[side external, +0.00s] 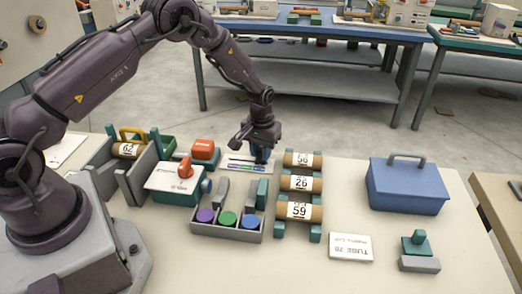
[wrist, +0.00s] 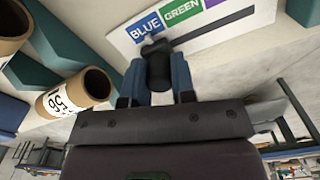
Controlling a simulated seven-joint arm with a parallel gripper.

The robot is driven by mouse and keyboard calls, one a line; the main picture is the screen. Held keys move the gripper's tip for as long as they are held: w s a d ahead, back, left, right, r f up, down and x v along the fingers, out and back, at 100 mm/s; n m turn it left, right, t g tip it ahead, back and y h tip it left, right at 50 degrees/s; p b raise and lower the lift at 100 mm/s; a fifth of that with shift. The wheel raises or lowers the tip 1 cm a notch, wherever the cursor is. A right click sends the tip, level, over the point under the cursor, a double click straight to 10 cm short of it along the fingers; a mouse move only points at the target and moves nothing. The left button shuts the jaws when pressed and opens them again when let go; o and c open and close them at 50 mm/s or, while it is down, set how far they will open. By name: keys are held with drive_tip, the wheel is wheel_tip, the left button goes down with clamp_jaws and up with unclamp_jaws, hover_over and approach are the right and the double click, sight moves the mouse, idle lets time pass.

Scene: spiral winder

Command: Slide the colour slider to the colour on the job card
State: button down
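The colour slider is a pale plate (side external: 238,161) with a coloured strip at the back of the table. In the wrist view its labels read BLUE (wrist: 145,26) and GREEN (wrist: 182,10), with a purple one cut off at the top edge. A black knob (wrist: 158,62) stands in front of the BLUE label and its border with GREEN. My gripper (wrist: 158,78) has its blue fingers on both sides of the knob, seemingly touching it. In the side view my gripper (side external: 262,158) is at the strip's right, blue end. The white job card (side external: 351,247) lies front right; its print is upside down and partly unreadable.
A rack of numbered brown tubes (side external: 301,184) stands close to the right of my gripper. A grey tray (side external: 226,235) with purple, green and blue caps is in front. A blue toolbox (side external: 408,188) stands at the right. The table between toolbox and rack is clear.

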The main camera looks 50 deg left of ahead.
drive_tip(key=s+a, duration=0.5)
drive_tip(key=shift+s+a, duration=0.25)
drive_tip(key=shift+a, duration=0.05)
drive_tip(key=c, duration=0.9)
unclamp_jaws()
drive_tip(key=shift+c, duration=0.2)
drive_tip(key=shift+d, duration=0.1)
drive_tip(key=shift+r, duration=0.25)
wheel_tip(320, 180, up, 12)
drive_tip(key=shift+r, duration=0.25)
